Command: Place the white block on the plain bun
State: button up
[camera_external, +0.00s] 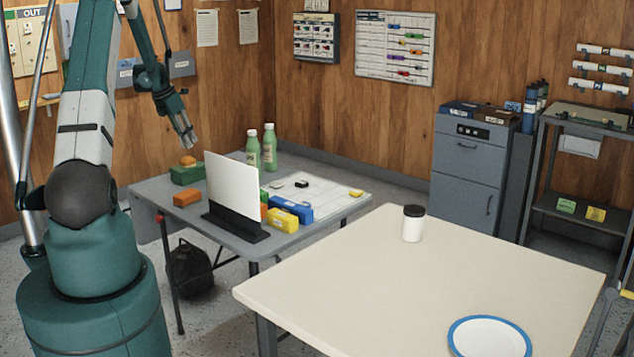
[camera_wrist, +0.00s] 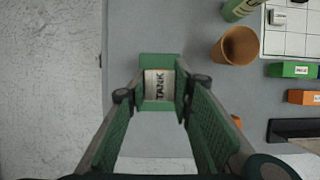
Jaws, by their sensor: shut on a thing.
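My gripper (camera_external: 188,141) hangs over the back left of the grey table and points down. In the wrist view my gripper (camera_wrist: 161,92) is shut on the white block (camera_wrist: 160,84), which bears the word TANK. The gap between the white block and the bun is hard to judge.
A white upright panel (camera_external: 232,190) in a black stand is right of my gripper. An orange block (camera_external: 187,199) lies in front. Two green bottles (camera_external: 269,147) stand behind; a brown cup (camera_wrist: 235,46) is nearby. Yellow (camera_external: 282,219) and blue (camera_external: 291,208) blocks lie farther right.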

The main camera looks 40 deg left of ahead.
jog(key=shift+f, duration=0.1)
jog(key=shift+f, duration=1.85)
jog(key=shift+f+b, duration=0.2)
jog(key=shift+b, duration=0.15)
jog(key=o, duration=0.9)
jog(key=shift+r, duration=0.1)
jog(key=shift+r, duration=0.1)
jog(key=p+v, duration=0.1)
jog(key=v, duration=1.1)
